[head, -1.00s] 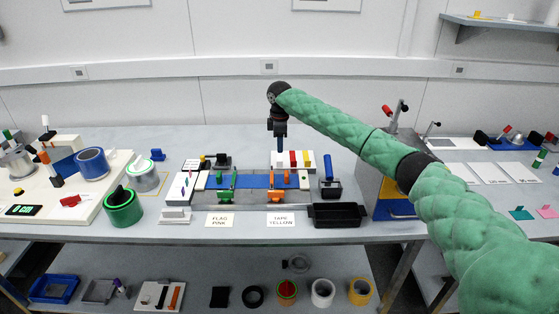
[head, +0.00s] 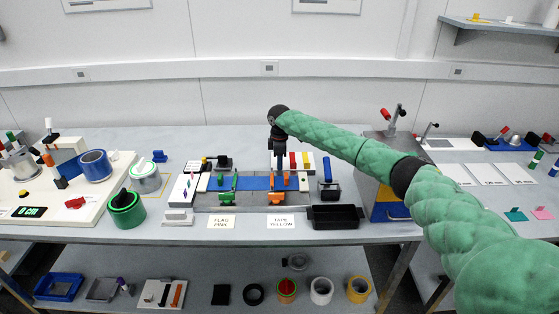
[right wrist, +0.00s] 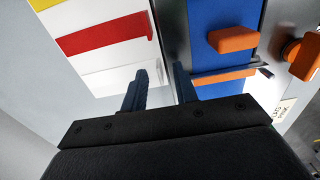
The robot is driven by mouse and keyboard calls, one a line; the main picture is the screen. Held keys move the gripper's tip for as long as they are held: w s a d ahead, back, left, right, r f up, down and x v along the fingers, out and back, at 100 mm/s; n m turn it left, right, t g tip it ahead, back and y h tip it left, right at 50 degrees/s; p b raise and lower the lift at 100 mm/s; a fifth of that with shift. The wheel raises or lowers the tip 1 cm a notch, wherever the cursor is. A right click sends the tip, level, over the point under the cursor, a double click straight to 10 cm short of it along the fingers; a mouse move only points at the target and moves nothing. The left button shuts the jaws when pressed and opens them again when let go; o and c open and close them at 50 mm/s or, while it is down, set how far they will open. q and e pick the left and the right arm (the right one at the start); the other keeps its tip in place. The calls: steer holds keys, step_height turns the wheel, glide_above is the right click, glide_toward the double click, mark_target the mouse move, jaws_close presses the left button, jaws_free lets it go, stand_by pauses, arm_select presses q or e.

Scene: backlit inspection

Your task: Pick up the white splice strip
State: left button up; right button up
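The white splice strip (right wrist: 115,76) lies on a white holder beside a red strip (right wrist: 105,36) and a yellow strip in the right wrist view. In the head view the holder (head: 314,168) stands at the back of the bench, and the white strip is hidden there behind my gripper. My right gripper (right wrist: 160,73) is open and empty. Its fingertips are close to the strip's right end, which shows between them; I cannot tell whether they touch it. The right gripper also shows in the head view (head: 278,166). My left gripper is not in view.
A blue splicing bed (head: 254,183) with green and orange clamps stands just in front of the holder. A blue-handled roller (head: 327,180) and a black tray (head: 336,217) are to the right. Label cards lie at the front edge. The bench behind the holder is clear.

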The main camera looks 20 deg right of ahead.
steer(key=shift+f, duration=0.3)
jaws_close()
steer(key=shift+r, duration=0.1)
